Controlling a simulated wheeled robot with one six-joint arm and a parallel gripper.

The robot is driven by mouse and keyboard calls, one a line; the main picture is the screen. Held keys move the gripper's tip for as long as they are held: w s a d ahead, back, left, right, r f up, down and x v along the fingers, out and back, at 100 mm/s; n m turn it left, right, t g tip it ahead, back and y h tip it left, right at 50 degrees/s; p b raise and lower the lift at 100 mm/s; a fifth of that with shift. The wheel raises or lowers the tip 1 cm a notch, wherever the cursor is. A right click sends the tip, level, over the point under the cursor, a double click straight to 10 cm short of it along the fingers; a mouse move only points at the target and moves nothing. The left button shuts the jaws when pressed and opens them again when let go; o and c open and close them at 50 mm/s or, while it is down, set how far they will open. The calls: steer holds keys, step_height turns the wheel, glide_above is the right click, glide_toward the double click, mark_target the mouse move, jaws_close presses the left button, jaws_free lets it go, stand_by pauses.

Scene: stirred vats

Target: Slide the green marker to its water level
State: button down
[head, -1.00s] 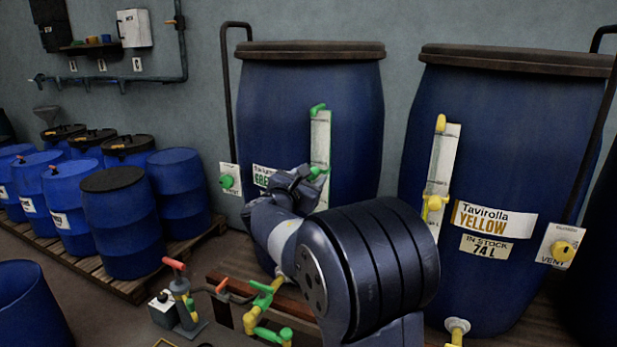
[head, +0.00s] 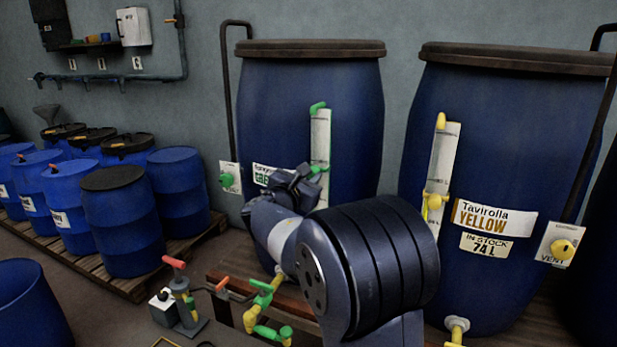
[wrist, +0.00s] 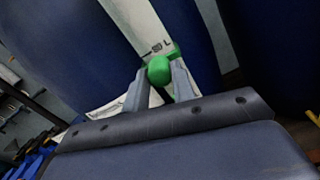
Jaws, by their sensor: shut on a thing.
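The green marker (wrist: 160,70) is a rounded green knob on the white level scale of the left blue vat. In the wrist view my gripper (wrist: 160,86) has its two fingers around the knob, shut on it. In the head view my gripper (head: 312,172) is at the lower part of the white gauge strip (head: 320,138), and a bit of the green marker (head: 320,169) shows by the fingers. A green fitting (head: 318,107) caps the strip's top. The water level cannot be made out. My arm hides part of the vat (head: 275,110) and its green label.
The right vat (head: 480,130) has a yellow marker (head: 434,200) on its own gauge and a label reading Yellow, 74 L. A green vent knob (head: 227,179) is left of the green vat. Green and yellow valves (head: 262,300) stand low in front. Blue drums (head: 122,220) fill the left.

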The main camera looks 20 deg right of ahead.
steer(key=shift+f, duration=0.1)
step_height(320, 180, down, 7)
steer(key=b, duration=0.6)
steer(key=c, duration=1.2)
jaws_free()
steer(key=b+v, duration=0.1)
steer(key=v, duration=1)
steer(key=shift+w+d, duration=0.1)
steer(key=shift+w, duration=0.05)
